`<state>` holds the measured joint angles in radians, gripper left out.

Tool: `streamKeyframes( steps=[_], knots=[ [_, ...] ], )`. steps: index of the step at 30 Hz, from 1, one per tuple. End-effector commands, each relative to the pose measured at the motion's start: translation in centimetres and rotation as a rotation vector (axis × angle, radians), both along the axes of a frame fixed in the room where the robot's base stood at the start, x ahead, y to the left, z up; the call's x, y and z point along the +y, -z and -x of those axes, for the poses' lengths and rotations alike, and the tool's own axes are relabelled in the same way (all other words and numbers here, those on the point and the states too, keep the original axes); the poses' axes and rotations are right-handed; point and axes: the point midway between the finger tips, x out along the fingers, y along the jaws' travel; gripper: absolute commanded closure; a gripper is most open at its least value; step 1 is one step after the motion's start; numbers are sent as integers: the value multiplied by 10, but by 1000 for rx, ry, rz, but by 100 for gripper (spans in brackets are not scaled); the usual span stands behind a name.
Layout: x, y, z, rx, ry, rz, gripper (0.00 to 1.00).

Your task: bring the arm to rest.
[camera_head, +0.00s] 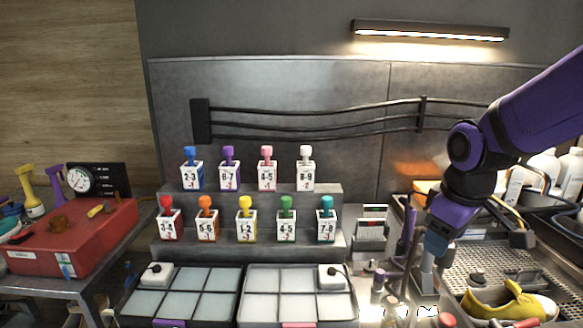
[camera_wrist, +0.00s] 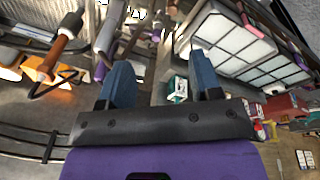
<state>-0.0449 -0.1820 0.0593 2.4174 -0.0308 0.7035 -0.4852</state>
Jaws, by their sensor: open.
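My purple arm reaches in from the upper right in the head view. My gripper (camera_head: 436,243) points down between the bottle steps and the perforated tray. In the wrist view its two blue fingers stand apart, and my gripper (camera_wrist: 162,82) is open with nothing seen held between them. Brushes and upright handles (camera_head: 408,235) stand just left of it in the head view; whether the fingers touch any of them, I cannot tell.
A yellow sneaker (camera_head: 505,305) lies on the perforated tray (camera_head: 530,262) at right. Several numbered bottles stand on grey steps (camera_head: 330,190). Two compartment trays (camera_head: 240,300) lie in front. A red case (camera_head: 75,245) is at left. White bottles (camera_head: 545,165) stand behind my arm.

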Motion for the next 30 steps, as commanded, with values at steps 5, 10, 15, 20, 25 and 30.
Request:
streamKeyframes(
  steps=[5,10,15,20,25,30],
  knots=[
    [-11,-37,34,-75,154,-39,41],
    [-19,-63,69,-136,296,-86,41],
    [-26,-82,104,-195,431,-141,41],
    [-30,-92,129,-233,526,-185,41],
    [-31,-95,141,-249,573,-209,41],
    [-31,-96,143,-251,580,-213,41]
  ],
)
